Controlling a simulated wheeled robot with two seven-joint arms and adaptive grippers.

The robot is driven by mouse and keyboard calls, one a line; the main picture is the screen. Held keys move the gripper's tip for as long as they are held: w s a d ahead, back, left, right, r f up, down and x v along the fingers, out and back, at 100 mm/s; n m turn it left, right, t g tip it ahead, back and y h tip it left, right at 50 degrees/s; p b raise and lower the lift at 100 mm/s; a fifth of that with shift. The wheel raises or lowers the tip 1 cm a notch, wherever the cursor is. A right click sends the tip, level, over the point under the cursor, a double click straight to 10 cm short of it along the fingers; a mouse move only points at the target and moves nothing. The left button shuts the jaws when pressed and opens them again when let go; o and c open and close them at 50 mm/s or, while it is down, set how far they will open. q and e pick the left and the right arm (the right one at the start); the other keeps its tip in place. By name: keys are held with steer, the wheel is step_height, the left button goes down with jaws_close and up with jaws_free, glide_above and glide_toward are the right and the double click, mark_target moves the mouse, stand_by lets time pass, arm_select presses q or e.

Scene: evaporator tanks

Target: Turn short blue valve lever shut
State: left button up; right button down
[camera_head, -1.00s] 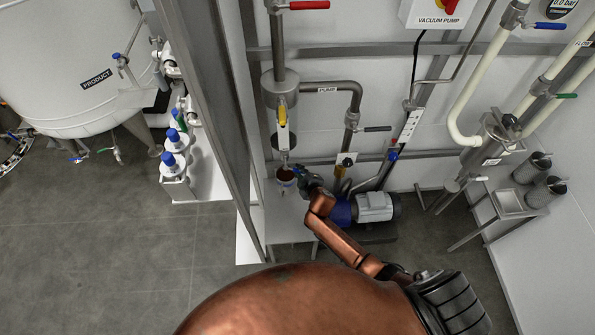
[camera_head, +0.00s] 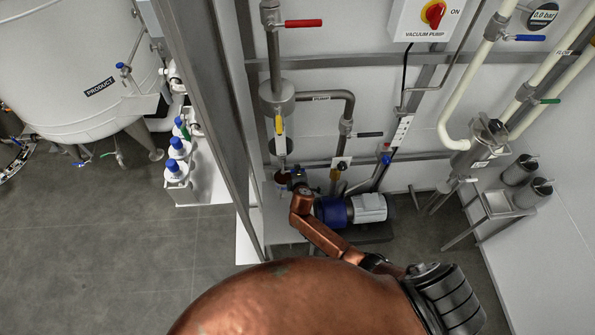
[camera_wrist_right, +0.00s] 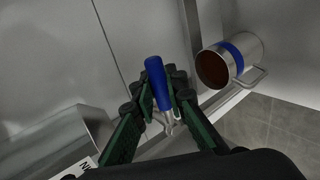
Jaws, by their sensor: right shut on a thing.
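The short blue valve lever (camera_wrist_right: 160,82) shows in the right wrist view, with a metal stem below its blue handle. My right gripper (camera_wrist_right: 166,98) has its dark green fingers shut on the blue handle, one on each side, and the handle's tip sticks out past them. My left gripper is not in view.
A metal cup (camera_wrist_right: 246,50) with a blue band and brown contents stands close to the right of my gripper. A blue and grey pump (camera_head: 352,208) is beside my arm. A post (camera_head: 215,100) stands to the left.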

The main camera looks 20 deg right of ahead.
steer(key=c, duration=1.9)
jaws_free()
steer(key=v, duration=1.2)
steer(key=s+d+f+m+g+y, duration=0.1)
steer(key=s+d+f+m+g, duration=0.1)
steer(key=s+f, duration=0.7)
steer(key=s+d+f+m+g, duration=0.15)
steer(key=s+f, duration=0.35)
steer(key=f, duration=0.7)
steer(key=s+d+f+m+g+y, duration=0.1)
steer(key=s+d+f+m+g, duration=0.15)
steer(key=s+f, duration=0.65)
steer(key=s+d+f+m+g, duration=0.1)
steer(key=s+f, duration=0.4)
steer(key=s, duration=0.6)
steer(key=s+d+f+m+g, duration=0.1)
steer(key=s+f+m, duration=0.3)
steer(key=s, duration=0.7)
steer(key=s+d+f+m+g+y, duration=0.1)
steer(key=s+d+f+m+g, duration=0.1)
steer(key=s+f, duration=0.4)
steer(key=s, duration=0.4)
steer(key=shift+s+d, duration=0.35)
steer(key=shift+s, duration=0.05)
